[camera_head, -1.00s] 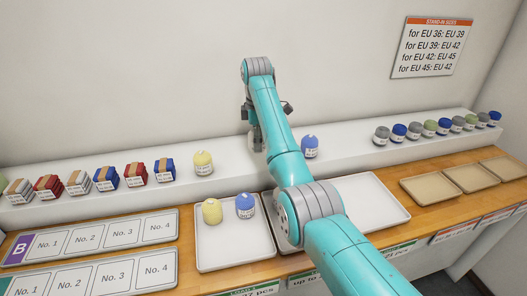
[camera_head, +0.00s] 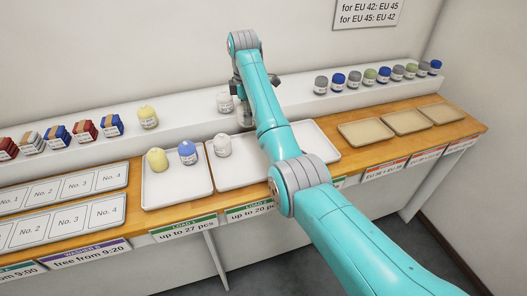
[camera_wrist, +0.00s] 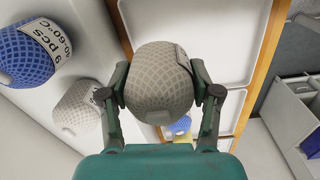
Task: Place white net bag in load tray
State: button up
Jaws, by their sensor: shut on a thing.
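My gripper (camera_wrist: 160,95) is shut on a white net bag (camera_wrist: 158,78), with one finger on each side of it in the wrist view. In the head view my gripper (camera_head: 243,112) is at the shelf's front edge, behind the second load tray (camera_head: 240,177); the held bag is mostly hidden there. Another white net bag (camera_head: 222,145) stands in that tray at its left end. One more white net bag (camera_head: 224,102) stands on the shelf left of my gripper; it also shows in the wrist view (camera_wrist: 78,112).
The left load tray (camera_head: 175,190) holds a yellow bag (camera_head: 157,160) and a blue bag (camera_head: 187,152). A blue bag (camera_wrist: 25,55) stands on the shelf beside the held one. Several bags line the shelf at right. Tan trays (camera_head: 408,121) at right are empty.

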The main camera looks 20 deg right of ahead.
jog(key=f, duration=0.3)
jog(key=d+f, duration=0.1)
jog(key=f, duration=0.1)
jog(key=shift+s, duration=0.3)
jog(key=shift+a+f, duration=0.1)
jog(key=shift+f, duration=2.55)
jog(key=shift+f, duration=0.15)
jog(key=o, duration=1.2)
jog(key=shift+c, duration=0.2)
